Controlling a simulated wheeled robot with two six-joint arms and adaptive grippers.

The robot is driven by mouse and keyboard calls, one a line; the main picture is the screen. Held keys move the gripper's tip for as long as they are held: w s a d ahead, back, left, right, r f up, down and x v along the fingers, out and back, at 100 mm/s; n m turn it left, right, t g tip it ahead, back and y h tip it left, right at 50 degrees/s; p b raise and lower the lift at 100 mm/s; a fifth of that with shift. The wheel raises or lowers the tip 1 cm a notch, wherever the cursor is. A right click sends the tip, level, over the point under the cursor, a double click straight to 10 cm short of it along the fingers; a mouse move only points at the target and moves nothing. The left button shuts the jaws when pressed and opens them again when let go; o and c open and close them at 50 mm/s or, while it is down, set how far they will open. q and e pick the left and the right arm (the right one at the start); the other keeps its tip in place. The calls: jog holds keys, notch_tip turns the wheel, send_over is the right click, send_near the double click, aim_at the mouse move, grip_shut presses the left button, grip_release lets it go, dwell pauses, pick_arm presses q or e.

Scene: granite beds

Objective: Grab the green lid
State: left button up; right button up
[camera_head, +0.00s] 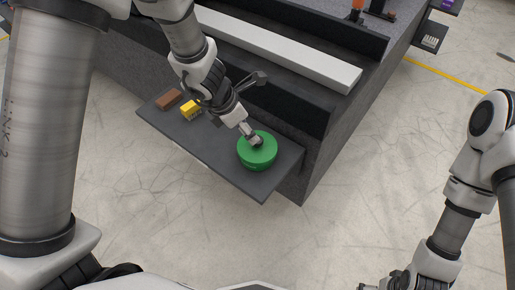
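The green lid (258,155) is round and lies at the right end of a dark grey shelf (212,150). My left gripper (256,141) comes down from the upper left, with its fingertips at the top of the lid near its centre. The fingers are small here, and I cannot tell whether they are shut on a knob or only touching the lid. My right gripper (372,287) is at the bottom edge, mostly cut off, far from the shelf.
A yellow block (190,110) and a brown block (169,99) lie on the left part of the shelf. Behind it stands a stepped dark granite bed with a long white bar (285,50). Orange and black parts (357,10) stand higher up. The floor in front is clear.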

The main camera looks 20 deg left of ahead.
aim_at(257, 144)
pick_arm(q)
jog(key=b+x, duration=0.1)
jog(key=x, duration=0.6)
jog(key=shift+w+d+f+b, duration=0.25)
jog(key=shift+w+d+b, duration=0.05)
jog(key=shift+r, duration=0.1)
jog(key=c, duration=1.1)
